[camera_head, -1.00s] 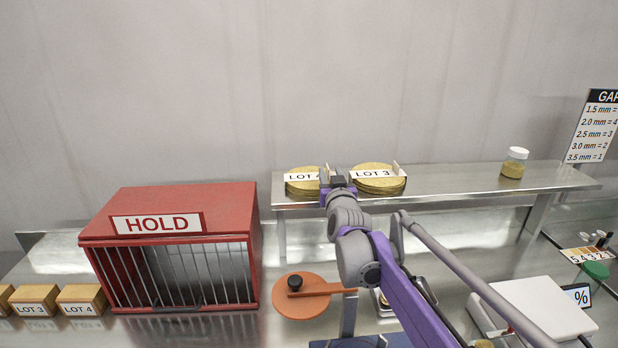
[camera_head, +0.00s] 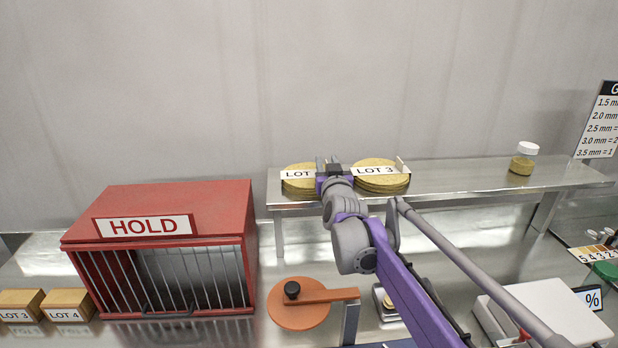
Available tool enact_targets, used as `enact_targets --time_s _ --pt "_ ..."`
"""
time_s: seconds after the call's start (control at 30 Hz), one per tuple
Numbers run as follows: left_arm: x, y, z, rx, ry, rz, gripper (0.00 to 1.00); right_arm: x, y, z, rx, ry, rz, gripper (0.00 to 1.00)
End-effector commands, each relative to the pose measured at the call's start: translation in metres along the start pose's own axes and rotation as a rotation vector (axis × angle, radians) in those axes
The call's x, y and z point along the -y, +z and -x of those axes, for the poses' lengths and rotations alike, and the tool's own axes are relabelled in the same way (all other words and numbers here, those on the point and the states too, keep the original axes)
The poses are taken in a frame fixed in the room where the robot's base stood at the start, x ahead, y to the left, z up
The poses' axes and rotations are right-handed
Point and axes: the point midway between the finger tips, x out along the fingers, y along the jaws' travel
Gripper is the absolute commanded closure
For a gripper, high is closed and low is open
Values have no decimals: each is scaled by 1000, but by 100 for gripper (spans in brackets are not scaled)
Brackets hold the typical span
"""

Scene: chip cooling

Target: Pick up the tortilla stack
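Two round yellow tortilla stacks sit side by side on the raised steel shelf (camera_head: 450,178). The left tortilla stack (camera_head: 298,187) has a label reading "LOT", its number hidden behind my gripper. The right tortilla stack (camera_head: 383,184) is labelled "LOT 3". My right gripper (camera_head: 328,164) is at the right edge of the left stack, between the two stacks, and overlaps the left one in the picture. Whether it touches that stack, and whether its fingers are open or shut, I cannot tell. My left gripper is out of view.
A red HOLD cage (camera_head: 165,250) stands at the left, with wooden blocks (camera_head: 68,304) beside it. A jar (camera_head: 523,160) stands on the shelf's right. An orange disc with a handle (camera_head: 298,315) and a white scale (camera_head: 550,312) lie below.

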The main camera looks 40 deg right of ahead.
Motion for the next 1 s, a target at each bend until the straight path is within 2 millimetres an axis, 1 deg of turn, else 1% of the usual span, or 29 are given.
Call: enact_targets --time_s 0.03,0.17,0.2,1.0 --pt "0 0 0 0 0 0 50 0 0 0 0 0 0 74" --pt "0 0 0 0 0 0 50 0 0 0 0 0 0 98" --pt "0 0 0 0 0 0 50 0 0 0 0 0 0 100" --pt "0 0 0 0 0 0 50 0 0 0 0 0 0 100"
